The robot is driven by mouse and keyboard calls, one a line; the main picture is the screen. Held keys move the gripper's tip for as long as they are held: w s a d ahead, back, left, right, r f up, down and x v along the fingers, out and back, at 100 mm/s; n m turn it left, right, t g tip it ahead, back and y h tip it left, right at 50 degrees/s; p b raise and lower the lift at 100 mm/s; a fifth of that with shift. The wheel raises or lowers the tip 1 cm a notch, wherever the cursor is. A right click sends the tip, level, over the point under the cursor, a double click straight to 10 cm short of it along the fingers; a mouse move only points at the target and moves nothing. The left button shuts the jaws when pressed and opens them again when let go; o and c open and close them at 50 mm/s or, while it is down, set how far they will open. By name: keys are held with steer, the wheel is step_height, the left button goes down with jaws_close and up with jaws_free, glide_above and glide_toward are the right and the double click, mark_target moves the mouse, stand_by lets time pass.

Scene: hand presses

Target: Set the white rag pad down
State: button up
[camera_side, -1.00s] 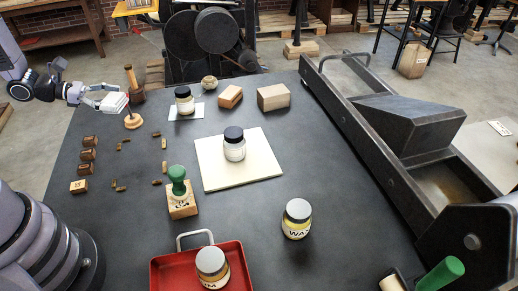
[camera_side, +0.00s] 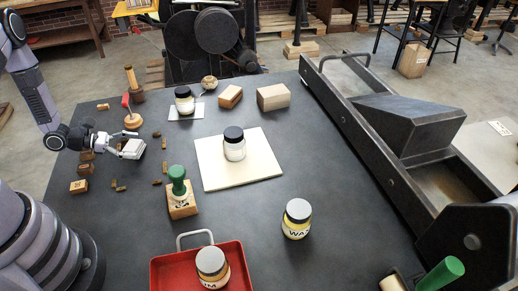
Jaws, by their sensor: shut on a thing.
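The white rag pad (camera_side: 132,149) is a small white block at the left of the dark table. My gripper (camera_side: 118,147) reaches in from the left and is shut on the pad. The pad looks low over the tabletop, among small brown wooden blocks; I cannot tell whether it touches the table. My gripper partly hides some of the blocks behind it.
Brown wooden blocks (camera_side: 79,187) and small type pieces (camera_side: 157,182) lie around the pad. A green-handled stamp (camera_side: 179,195) stands to the right, before a cream board (camera_side: 214,175).

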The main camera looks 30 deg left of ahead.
steer(key=shift+f, duration=0.8)
steer(key=shift+f, duration=0.15)
steer(key=o, duration=0.9)
